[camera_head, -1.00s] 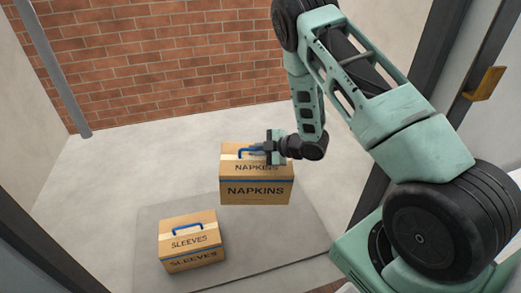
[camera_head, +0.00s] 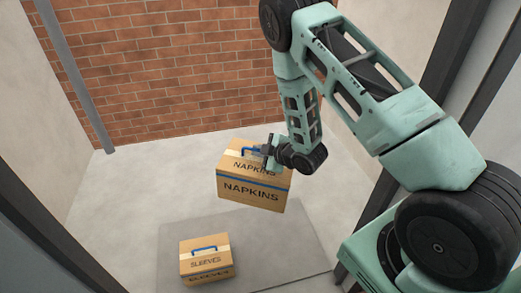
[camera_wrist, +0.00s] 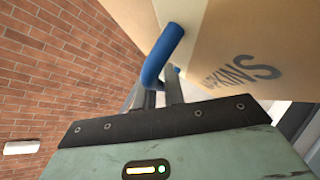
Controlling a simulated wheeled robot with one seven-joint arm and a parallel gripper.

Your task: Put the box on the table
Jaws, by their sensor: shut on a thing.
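The napkins box (camera_head: 252,190) is a brown carton with a blue band and a blue handle on top. It hangs in the air in the head view, slightly tilted. My gripper (camera_head: 268,152) is shut on its handle. In the wrist view the blue handle (camera_wrist: 163,52) is at the fingers, and the side of the napkins box (camera_wrist: 240,45) fills the upper right. A smaller sleeves box (camera_head: 206,262) with a blue handle sits on the grey mat below. No table shows in either view.
The grey mat (camera_head: 285,235) lies on the pale floor. A brick wall (camera_head: 170,75) stands behind, with a grey pipe (camera_head: 75,75) at left. Dark frame posts stand at the left and right edges. Floor left of the napkins box is clear.

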